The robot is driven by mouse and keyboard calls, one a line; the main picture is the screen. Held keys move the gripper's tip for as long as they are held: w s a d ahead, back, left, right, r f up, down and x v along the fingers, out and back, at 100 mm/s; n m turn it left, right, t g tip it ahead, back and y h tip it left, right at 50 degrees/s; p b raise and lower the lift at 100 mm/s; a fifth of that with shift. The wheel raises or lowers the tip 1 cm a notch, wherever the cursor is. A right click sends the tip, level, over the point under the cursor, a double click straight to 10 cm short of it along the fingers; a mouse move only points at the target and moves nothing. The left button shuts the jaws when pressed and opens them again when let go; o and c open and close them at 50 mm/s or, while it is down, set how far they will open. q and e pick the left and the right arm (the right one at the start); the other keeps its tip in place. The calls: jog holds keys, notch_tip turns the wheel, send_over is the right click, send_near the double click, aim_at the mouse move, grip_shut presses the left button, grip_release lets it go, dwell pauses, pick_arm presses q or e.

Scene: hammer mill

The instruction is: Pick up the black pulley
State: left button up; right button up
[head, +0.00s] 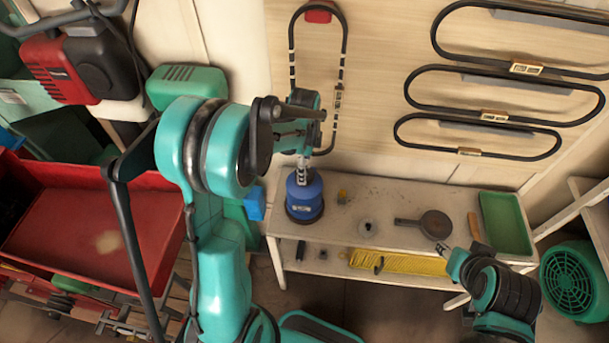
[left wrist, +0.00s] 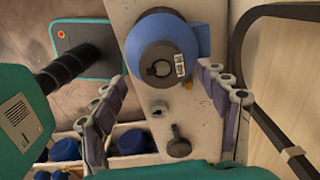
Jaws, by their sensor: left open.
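A dark round piece with a short stem (head: 435,224) lies flat on the workbench; I cannot tell for certain that it is the black pulley. It also shows in the left wrist view (left wrist: 178,147), low between the fingers. My left gripper (head: 303,170) is over the blue canister (head: 304,198), left of the dark piece. In the left wrist view its fingers (left wrist: 162,76) are apart, with the canister's dark round top (left wrist: 158,69) between them and nothing gripped. My right gripper (head: 441,249) is at the bench's front edge, near the dark piece; its jaw state is unclear.
A small grey disc (head: 367,228) lies between canister and dark piece. A green tray (head: 506,223) is at the bench's right end. A yellow item (head: 398,263) lies on the lower shelf. Belts (head: 503,95) hang on the wall. A red tray (head: 80,235) is at left.

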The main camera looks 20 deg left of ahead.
pick_arm(q)
notch_tip(320, 180, down, 3)
jog(key=shift+w+f, duration=0.1)
jog(key=shift+w, duration=0.05)
jog(key=c, duration=1.4)
